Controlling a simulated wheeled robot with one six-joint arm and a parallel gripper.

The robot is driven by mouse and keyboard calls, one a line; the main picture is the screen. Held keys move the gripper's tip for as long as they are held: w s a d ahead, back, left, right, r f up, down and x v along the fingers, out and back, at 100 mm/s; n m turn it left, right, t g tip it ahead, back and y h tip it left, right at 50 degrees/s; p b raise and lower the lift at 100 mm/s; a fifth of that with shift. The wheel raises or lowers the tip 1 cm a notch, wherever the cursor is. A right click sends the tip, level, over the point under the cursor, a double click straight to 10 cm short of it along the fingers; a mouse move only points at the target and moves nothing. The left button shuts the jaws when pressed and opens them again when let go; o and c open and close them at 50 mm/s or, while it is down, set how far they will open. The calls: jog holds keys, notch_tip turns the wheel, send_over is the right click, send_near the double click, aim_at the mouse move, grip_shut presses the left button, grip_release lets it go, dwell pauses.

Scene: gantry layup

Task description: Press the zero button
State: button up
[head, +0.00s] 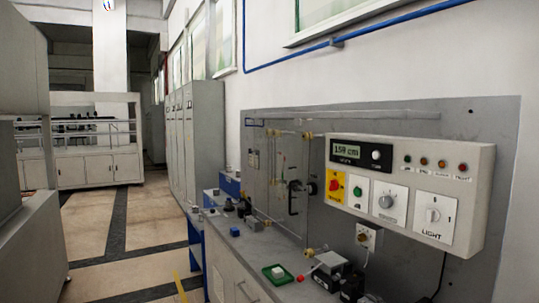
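A light grey control box (400,185) is fixed to a grey wall panel on the right. Its dark display (347,151) reads about "150 cm", with a small round white button or knob (376,154) just right of it. A green button (358,191) sits below the display. The small lettering is too blurred to read, so I cannot tell which one is labelled zero. My gripper is not in view.
The box also bears a red-on-yellow switch (335,187), a dial (386,201), a light switch (433,216) and several indicator lamps. Below, a bench (240,262) holds a green tray (278,274) and small black devices. Tiled floor (120,235) is open at left.

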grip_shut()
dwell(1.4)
